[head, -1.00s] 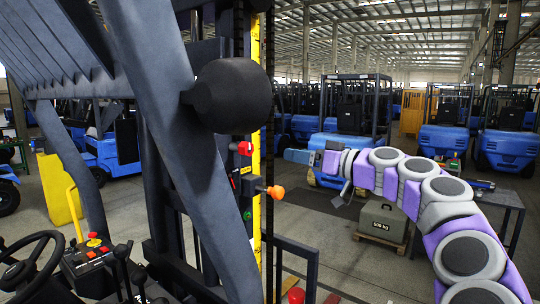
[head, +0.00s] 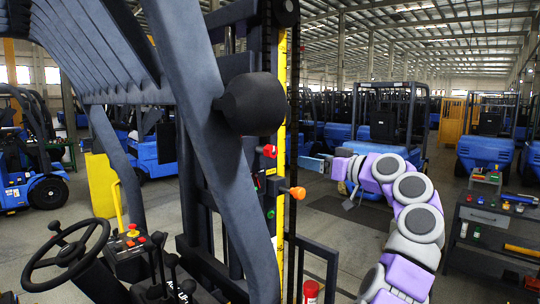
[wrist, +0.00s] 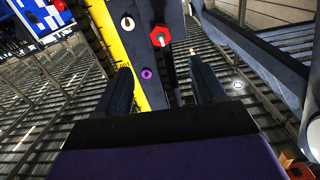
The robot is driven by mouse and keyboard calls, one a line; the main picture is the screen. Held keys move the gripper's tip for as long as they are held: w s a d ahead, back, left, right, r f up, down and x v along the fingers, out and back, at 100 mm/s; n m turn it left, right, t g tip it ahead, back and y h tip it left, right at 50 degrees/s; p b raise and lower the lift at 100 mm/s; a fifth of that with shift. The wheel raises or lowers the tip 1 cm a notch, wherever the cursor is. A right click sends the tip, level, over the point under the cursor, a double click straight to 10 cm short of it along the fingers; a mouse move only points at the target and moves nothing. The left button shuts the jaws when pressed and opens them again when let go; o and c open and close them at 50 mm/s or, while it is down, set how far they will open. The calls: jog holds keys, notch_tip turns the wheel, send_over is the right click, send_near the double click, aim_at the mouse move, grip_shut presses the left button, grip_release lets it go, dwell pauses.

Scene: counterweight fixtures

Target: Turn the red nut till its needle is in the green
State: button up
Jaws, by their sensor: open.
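In the wrist view, the red nut (wrist: 160,36) sits on a dark upright plate beside a yellow strip (wrist: 115,45), with a pale pin at its middle. In the head view, a small red part (head: 268,151) on the mast looks like the same nut, but I cannot be sure. My gripper (wrist: 160,68) is open and empty, its two dark fingers spread below the nut in the picture and apart from it. In the head view, my arm reaches left toward the mast. I cannot make out a needle or a green zone.
An orange knob (head: 297,192) juts from the mast near the red part. A purple ring (wrist: 147,74) and a pale round stud (wrist: 128,23) are close to the nut. A sloping dark beam (head: 205,150) stands left of the mast. A tool bench (head: 490,225) stands at the right.

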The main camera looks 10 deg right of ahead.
aim_at(274, 153)
jog(key=p+x, duration=0.4)
jog(key=x, duration=1.1)
jog(key=shift+w+a+p, duration=0.1)
jog(key=shift+w+p, duration=0.05)
jog(key=shift+p, duration=0.25)
jog(key=shift+w+a+f+p, duration=0.1)
jog(key=shift+w+p, duration=0.1)
jog(key=shift+w, duration=0.15)
jog(key=shift+w+a+p, duration=0.15)
jog(key=shift+w+p, duration=0.05)
jog(key=shift+w, duration=0.2)
jog(key=shift+w+a, duration=0.1)
jog(key=shift+a, duration=0.05)
jog(key=shift+a, duration=0.1)
jog(key=c, duration=1)
